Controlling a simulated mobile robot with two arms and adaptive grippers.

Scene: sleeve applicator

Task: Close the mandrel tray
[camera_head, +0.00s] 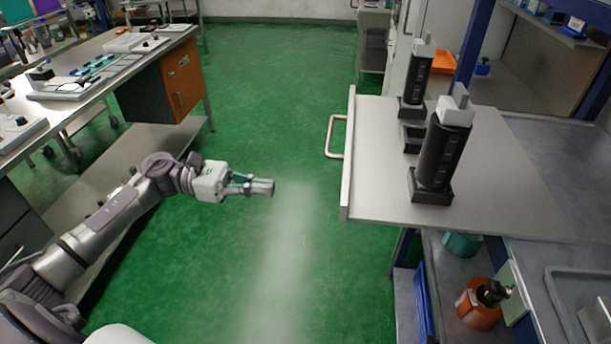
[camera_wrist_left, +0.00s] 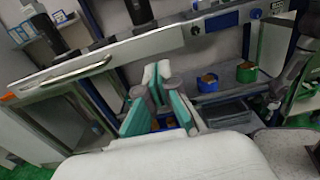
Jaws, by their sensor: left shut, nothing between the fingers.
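The mandrel tray (camera_head: 490,165) is a flat grey metal shelf that sticks out on the right of the head view. Its upright front plate has a bar handle (camera_head: 335,136) facing left. Two black mandrels (camera_head: 441,155) stand on the tray in dark square bases. My left gripper (camera_head: 262,187) is shut and empty, left of the front plate and apart from it, over the floor. In the left wrist view, the shut fingers (camera_wrist_left: 158,85) appear below the tray's front edge, with the handle (camera_wrist_left: 75,72) to their left. My right gripper is not in view.
Below the tray, a shelf holds an orange container (camera_head: 480,305) and a teal one (camera_head: 461,244). A workbench with an orange drawer cabinet (camera_head: 182,82) stands at the left. Green floor (camera_head: 280,90) lies open between bench and tray.

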